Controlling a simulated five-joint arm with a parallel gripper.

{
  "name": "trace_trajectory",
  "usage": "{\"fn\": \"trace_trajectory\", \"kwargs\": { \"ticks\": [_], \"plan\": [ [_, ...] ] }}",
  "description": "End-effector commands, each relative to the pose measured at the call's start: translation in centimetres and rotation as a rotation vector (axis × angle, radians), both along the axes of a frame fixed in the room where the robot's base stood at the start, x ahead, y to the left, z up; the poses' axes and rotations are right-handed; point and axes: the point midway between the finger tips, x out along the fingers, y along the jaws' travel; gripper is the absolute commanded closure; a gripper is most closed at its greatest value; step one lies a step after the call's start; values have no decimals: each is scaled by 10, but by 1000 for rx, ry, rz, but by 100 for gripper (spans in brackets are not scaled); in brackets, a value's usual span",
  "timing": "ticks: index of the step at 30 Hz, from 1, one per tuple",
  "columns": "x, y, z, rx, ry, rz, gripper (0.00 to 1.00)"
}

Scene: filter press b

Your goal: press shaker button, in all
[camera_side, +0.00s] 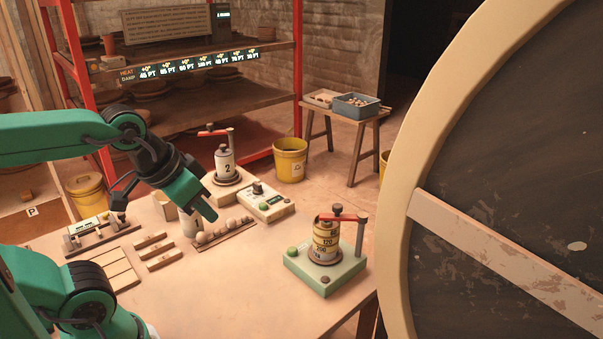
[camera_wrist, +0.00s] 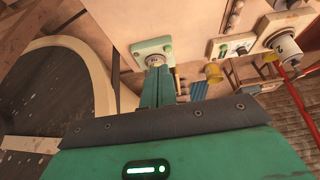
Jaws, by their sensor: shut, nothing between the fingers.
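A pale green base (camera_side: 325,272) stands at the right of the table and carries a stack of sieves (camera_side: 326,240) marked with numbers, under a red clamp arm (camera_side: 341,217). A green button (camera_side: 292,251) is on its left corner and a dark knob (camera_side: 326,279) on its front corner. My gripper (camera_side: 209,214) is shut and empty, pointing down over the table, left of and apart from this base. In the wrist view my gripper (camera_wrist: 158,72) overlaps the lower part of a pale green plate (camera_wrist: 142,47); contact cannot be told there.
A control box (camera_side: 264,202) with a green button and a canister marked 2 (camera_side: 225,163) stand behind. A rack of round pieces (camera_side: 225,232) lies close to my gripper. Wooden bars (camera_side: 158,248) lie left. A large wheel (camera_side: 400,190) rises at right. The table's front middle is clear.

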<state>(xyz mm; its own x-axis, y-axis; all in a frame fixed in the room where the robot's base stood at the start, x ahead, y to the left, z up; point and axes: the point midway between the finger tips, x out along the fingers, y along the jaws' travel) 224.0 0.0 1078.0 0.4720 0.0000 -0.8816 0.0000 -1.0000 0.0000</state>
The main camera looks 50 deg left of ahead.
Motion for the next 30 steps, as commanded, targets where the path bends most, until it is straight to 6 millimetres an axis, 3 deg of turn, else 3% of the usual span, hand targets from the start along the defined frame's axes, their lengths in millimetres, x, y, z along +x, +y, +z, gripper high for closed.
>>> {"fn": "trace_trajectory", "kwargs": {
  "ticks": [11,30],
  "plan": [
    [19,1,-4,28,-21,-48,100],
    [118,5,-41,220,-159,-324,100]
  ]
}}
